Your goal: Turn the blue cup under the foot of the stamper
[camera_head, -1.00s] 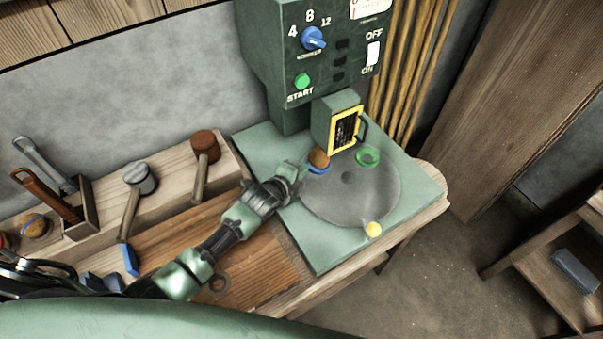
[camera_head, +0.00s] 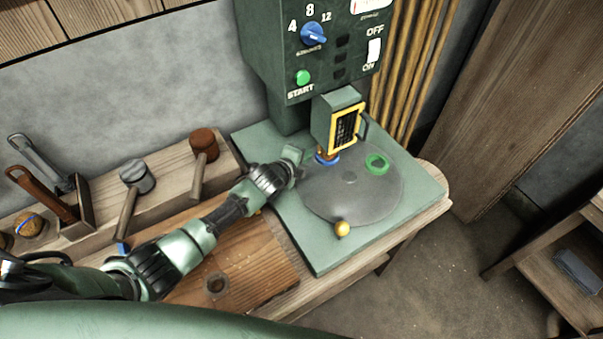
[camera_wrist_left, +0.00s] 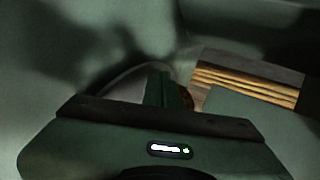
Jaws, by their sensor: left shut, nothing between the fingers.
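The blue cup (camera_head: 329,161) sits on the rim of the grey turntable (camera_head: 350,200), with a brown ball in it. It is right at the lower end of the stamper (camera_head: 338,118), and its upper part is partly hidden there. I cannot tell whether it is exactly centred under the foot. My left gripper (camera_head: 301,160) is shut and empty, just left of the blue cup at the turntable's left edge; I cannot tell if it touches. The left wrist view shows the shut fingers (camera_wrist_left: 162,90) beside a brown thing (camera_wrist_left: 186,97). My right gripper is not in view.
A control box (camera_head: 320,50) stands above.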

